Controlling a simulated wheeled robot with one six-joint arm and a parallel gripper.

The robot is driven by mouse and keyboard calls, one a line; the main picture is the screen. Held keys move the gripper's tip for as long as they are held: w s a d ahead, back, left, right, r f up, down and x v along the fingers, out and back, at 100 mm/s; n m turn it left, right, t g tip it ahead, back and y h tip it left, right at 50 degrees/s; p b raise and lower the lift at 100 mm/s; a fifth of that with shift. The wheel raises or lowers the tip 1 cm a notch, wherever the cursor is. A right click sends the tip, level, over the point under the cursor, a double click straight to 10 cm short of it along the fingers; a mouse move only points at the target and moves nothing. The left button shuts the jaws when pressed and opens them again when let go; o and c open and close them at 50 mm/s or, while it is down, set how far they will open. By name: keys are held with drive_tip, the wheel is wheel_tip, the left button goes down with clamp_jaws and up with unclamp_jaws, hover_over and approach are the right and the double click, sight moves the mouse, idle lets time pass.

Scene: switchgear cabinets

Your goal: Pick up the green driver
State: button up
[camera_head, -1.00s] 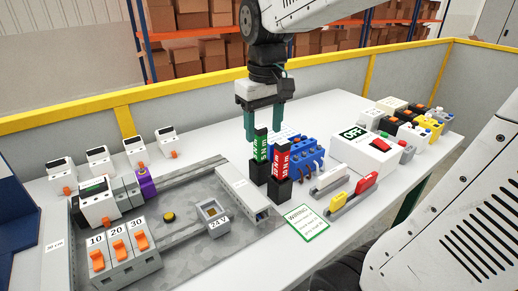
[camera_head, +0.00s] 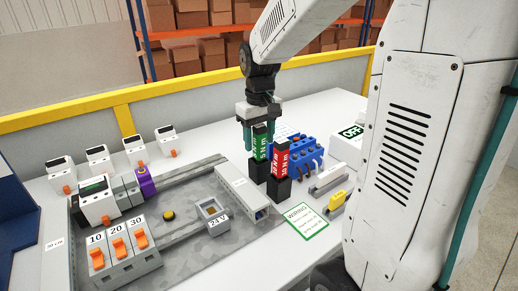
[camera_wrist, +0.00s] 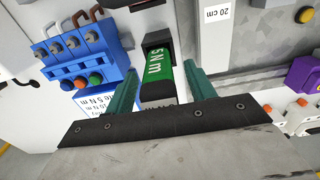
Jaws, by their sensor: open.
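The green driver (camera_head: 260,145) stands upright in a black holder on the white table, left of and slightly behind the red driver (camera_head: 280,161). In the wrist view the green driver (camera_wrist: 159,70) bears the label "5 N m" and lies between the two teal fingers. My gripper (camera_head: 260,140) is open at the top of the green driver, with a finger on either side. In the wrist view my gripper (camera_wrist: 160,88) shows a gap on each side of the driver. I cannot tell how deep the fingers reach along it.
A blue terminal block (camera_head: 303,149) stands close to the right of the drivers. A green-edged warning card (camera_head: 305,222) lies in front. Breakers (camera_head: 122,250) stand on the grey plate at the left.

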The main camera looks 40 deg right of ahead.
clamp_jaws()
